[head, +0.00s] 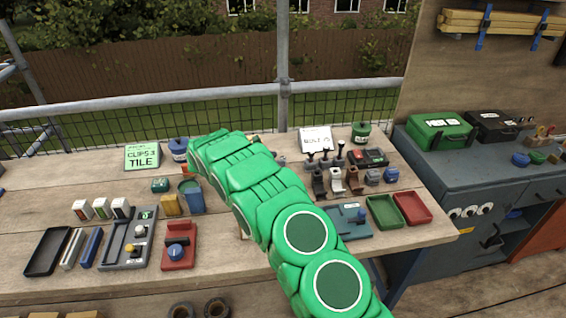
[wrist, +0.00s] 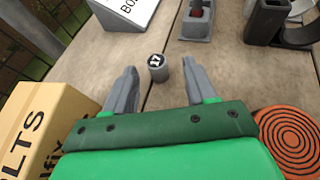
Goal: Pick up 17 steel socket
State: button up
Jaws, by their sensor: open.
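The steel socket (wrist: 157,68) is a small grey cylinder with "17" on its dark top, standing upright on the wooden bench in the wrist view. My gripper (wrist: 161,80) is open, with its two grey fingers reaching toward the socket. The socket shows between the fingertips, nearer the right one; I cannot tell whether that finger touches it. In the head view my green arm (head: 266,200) reaches over the bench and hides the gripper and the socket.
In the wrist view a cardboard box (wrist: 45,115) marked "BOLTS" is close on the left, and an orange ringed disc (wrist: 288,140) is on the right. A white sign (wrist: 124,12), a grey holder (wrist: 197,20) and a dark bracket (wrist: 268,20) stand beyond the socket.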

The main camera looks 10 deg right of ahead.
aim_at(284, 158)
jog(key=shift+w+x, duration=0.2)
jog(key=shift+x, duration=2.4)
jog(key=shift+a+f, duration=0.1)
jog(key=shift+a, duration=0.1)
grip_shut()
